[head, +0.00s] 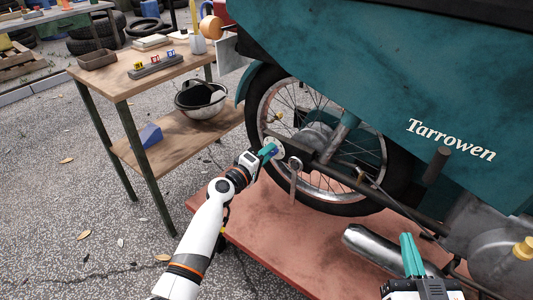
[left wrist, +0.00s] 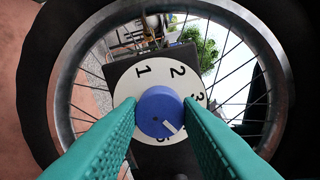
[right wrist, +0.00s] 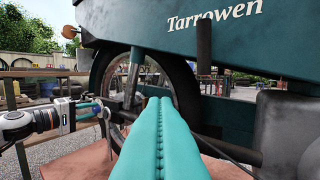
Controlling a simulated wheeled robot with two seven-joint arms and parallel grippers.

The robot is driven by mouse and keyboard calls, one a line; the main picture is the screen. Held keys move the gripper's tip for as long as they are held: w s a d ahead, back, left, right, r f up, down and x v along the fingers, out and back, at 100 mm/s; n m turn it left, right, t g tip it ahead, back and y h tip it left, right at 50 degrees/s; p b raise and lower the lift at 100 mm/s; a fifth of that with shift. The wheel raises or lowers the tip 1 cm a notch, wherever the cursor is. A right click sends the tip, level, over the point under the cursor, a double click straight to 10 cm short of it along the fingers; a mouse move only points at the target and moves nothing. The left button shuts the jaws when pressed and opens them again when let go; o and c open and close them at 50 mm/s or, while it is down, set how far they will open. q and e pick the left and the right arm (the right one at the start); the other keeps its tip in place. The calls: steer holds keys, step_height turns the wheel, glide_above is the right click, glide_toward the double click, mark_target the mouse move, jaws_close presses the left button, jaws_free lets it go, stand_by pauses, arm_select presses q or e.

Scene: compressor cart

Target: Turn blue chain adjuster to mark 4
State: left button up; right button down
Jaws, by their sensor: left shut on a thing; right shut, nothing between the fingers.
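The blue chain adjuster (left wrist: 159,112) is a round knob on a white dial (left wrist: 126,88) in front of the spoked wheel. Marks 1, 2 and 3 show on the dial, with part of a 5 below the knob; mark 4 is not visible. The knob's white pointer line (left wrist: 170,127) points down and right, to the right of the 5. My left gripper (head: 268,151) is shut on the knob, one finger on each side; it also shows in the left wrist view (left wrist: 160,115). My right gripper (head: 408,240) is shut and empty, away from the dial.
A teal body marked Tarrowen (head: 450,140) hangs over the wheel (head: 335,190). A lever (head: 294,180) hangs just right of the dial. A red platform (head: 270,235) lies below. A wooden workbench (head: 120,80) stands at left. A silver exhaust pipe (head: 370,245) is near my right gripper.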

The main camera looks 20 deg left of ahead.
arm_select(q)
steer(key=shift+n, duration=0.9)
arm_select(e)
steer(key=shift+d+f+g, duration=0.15)
steer(key=shift+f+g, duration=0.25)
steer(key=shift+f, duration=0.3)
steer(key=shift+s, duration=0.1)
arm_select(q)
steer(key=o, duration=1)
steer(key=shift+c, duration=0.2)
steer(key=shift+s, duration=0.15)
steer(key=p+v, duration=0.2)
steer(key=v, duration=0.9)
steer(key=shift+s+a, duration=0.15)
steer(key=shift+s, duration=0.25)
arm_select(e)
step_height(320, 180, down, 6)
steer(key=s+d+g+h, duration=0.1)
steer(key=g, duration=0.3)
steer(key=shift+s+d+r+h, duration=0.15)
steer(key=shift+s+h, duration=0.15)
